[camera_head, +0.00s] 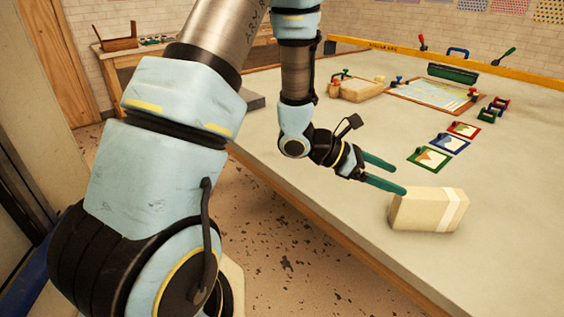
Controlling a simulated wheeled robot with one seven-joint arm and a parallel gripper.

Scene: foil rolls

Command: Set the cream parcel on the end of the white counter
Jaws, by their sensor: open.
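The cream parcel (420,211), a block with a white band near its right end, stands on the white counter (345,210) close to the counter's front edge. My gripper (398,178) has two green fingers, spread apart, with nothing between them. It is above and to the left of the parcel. The nearer fingertip overlaps the parcel's upper left corner in the picture; I cannot tell if it touches. The farther finger points out over the counter behind the parcel.
Small framed cards (432,159) lie behind the parcel. The counter left of the parcel is bare. A wooden side table (130,55) stands at the far left.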

